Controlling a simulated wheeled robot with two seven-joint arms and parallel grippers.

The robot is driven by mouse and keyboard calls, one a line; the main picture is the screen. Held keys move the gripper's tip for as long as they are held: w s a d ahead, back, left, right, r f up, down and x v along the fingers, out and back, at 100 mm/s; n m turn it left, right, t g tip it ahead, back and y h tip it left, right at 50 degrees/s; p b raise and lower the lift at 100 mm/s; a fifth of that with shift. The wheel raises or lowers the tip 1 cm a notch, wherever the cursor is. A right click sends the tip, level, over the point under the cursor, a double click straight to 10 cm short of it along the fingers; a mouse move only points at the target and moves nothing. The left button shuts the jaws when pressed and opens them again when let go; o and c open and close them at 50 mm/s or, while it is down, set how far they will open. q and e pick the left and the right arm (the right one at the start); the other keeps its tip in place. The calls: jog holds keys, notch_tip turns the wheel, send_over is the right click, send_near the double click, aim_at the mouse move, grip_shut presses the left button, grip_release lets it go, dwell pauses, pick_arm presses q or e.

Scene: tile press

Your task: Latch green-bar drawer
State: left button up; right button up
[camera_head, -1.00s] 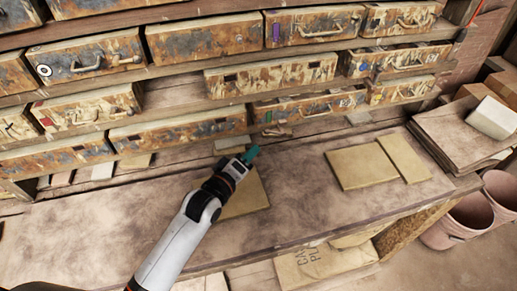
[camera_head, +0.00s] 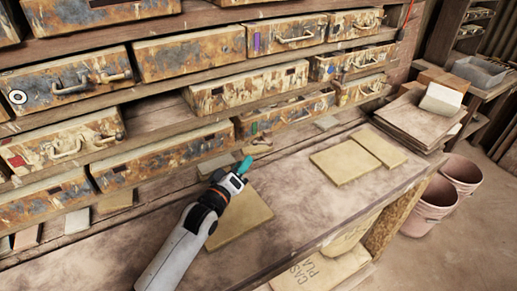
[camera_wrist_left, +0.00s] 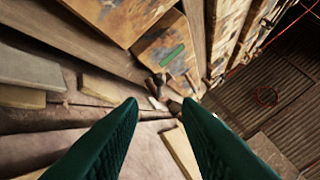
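The green-bar drawer (camera_head: 288,115) is a rust-and-cream drawer in the lowest row, right of the middle in the head view. Its small green bar (camera_head: 254,128) is at the left of its front. In the left wrist view the green bar (camera_wrist_left: 172,56) shows on a rusty front beyond my fingers. My left gripper (camera_head: 246,163) is above the bench, in front of and below this drawer, apart from it. Its teal fingers (camera_wrist_left: 160,108) stand apart with nothing between them. A small brownish piece (camera_head: 262,145) lies under the drawer; I cannot tell what it is. My right gripper is not in view.
Other rusty drawers fill the rack. A tan tile (camera_head: 240,222) lies beneath my left arm, and two tan tiles (camera_head: 343,162) lie on the bench (camera_head: 310,212) to the right. Stacked boards (camera_head: 418,122) and pink buckets (camera_head: 428,205) stand at the right.

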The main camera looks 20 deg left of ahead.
aim_at(262, 143)
pick_arm(q)
jog(key=x, duration=0.8)
jog(key=shift+w+p, duration=0.4)
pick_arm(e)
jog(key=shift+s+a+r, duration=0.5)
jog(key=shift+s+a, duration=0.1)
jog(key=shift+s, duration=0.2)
